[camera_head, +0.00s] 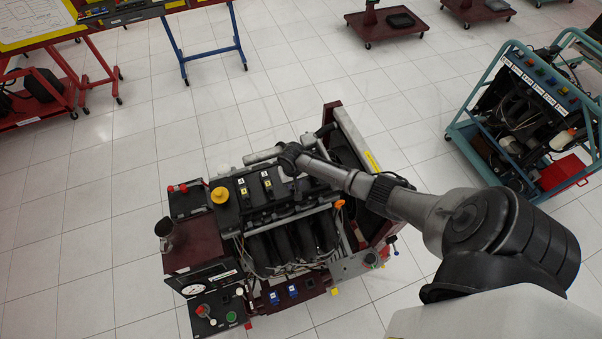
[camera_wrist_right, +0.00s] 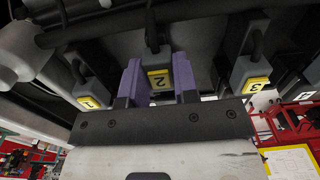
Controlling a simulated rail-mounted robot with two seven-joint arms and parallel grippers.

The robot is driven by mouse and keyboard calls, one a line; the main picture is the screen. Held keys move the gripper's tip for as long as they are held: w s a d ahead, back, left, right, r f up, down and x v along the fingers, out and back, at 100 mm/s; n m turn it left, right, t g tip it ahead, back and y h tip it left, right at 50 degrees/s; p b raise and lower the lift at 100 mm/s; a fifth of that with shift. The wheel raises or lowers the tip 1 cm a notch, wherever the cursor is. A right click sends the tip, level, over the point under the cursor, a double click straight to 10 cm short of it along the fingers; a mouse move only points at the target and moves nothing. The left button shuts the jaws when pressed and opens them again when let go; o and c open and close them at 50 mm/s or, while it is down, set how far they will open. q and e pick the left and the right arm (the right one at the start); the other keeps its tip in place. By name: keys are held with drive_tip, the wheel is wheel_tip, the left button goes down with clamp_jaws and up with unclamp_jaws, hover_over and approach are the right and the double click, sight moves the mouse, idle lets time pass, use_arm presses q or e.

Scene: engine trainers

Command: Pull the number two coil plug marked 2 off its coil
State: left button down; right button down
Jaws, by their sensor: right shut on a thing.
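The coil plug marked 2 (camera_wrist_right: 158,78) is a grey block with a yellow label, in the middle of the right wrist view. My right gripper (camera_wrist_right: 157,92) has its two purple fingers on either side of this plug and is shut on it. A dark cable runs up from the plug. I cannot tell whether the plug is still seated on its coil, as the gripper body covers that part. In the head view my right gripper (camera_head: 289,158) is over the top of the engine (camera_head: 285,235), and plug 2 is hidden there. My left gripper is not in view.
Plug 1 (camera_wrist_right: 88,92) and plug 3 (camera_wrist_right: 252,78) flank the gripper closely. A teal-framed trainer (camera_head: 478,92) stands at the right. White tiled floor is clear around the stand.

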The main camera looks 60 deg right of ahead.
drive_tip(key=shift+a, duration=0.1)
drive_tip(key=c, duration=1.1)
unclamp_jaws()
drive_tip(key=shift+s, duration=0.15)
drive_tip(key=shift+o, duration=1.1)
wheel_tip(320, 180, up, 14)
drive_tip(key=shift+f, duration=0.1)
